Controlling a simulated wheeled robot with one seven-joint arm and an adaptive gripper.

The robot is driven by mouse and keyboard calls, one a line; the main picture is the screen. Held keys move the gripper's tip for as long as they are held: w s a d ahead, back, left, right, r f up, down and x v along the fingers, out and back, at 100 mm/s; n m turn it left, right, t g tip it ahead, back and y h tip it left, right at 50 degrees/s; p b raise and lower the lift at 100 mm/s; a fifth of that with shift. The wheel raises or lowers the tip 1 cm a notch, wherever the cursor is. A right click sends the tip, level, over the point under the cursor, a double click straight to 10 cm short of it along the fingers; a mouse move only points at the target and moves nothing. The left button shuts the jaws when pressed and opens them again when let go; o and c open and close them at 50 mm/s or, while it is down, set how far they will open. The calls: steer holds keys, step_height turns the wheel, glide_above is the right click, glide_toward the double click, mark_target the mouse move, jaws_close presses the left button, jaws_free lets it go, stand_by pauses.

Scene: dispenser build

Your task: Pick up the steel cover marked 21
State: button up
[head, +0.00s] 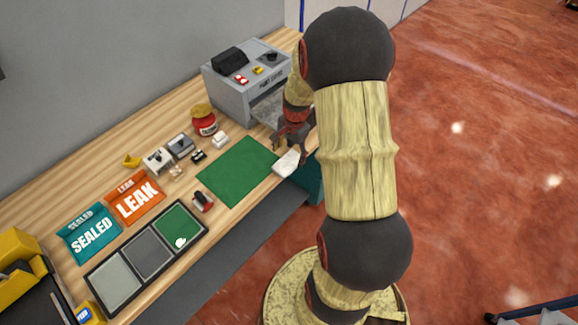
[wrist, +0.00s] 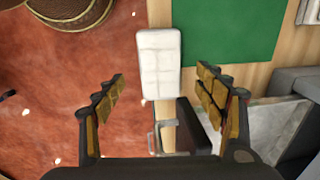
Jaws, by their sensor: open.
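I cannot read a 21 on anything in either view. Two small grey pieces, a lighter one (head: 158,160) and a darker one (head: 180,146), stand on the bench left of the green mat; I cannot tell if either is the steel cover. My gripper (head: 293,138) is at the bench's front edge, by the grey machine, right of the mat and away from these pieces. In the wrist view my gripper (wrist: 161,82) is open, with nothing held between its fingers. A white quilted pad (wrist: 158,62) lies ahead of the fingers; it also shows in the head view (head: 287,164).
The green mat (head: 238,171) is bare. A grey machine (head: 248,82) stands at the back right and a red jar (head: 204,122) beside it. A three-part tray (head: 148,259), an orange LEAK card (head: 136,199) and a teal SEALED card (head: 92,233) lie at left.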

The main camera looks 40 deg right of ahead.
mark_target(287, 163)
steer(key=f, duration=0.1)
steer(key=f+b, duration=0.1)
steer(key=f, duration=0.1)
steer(key=f+b, duration=0.1)
steer(key=f, duration=0.1)
steer(key=shift+w+a+f, duration=0.1)
steer(key=shift+w, duration=0.2)
steer(key=c, duration=0.3)
steer(key=c, duration=1)
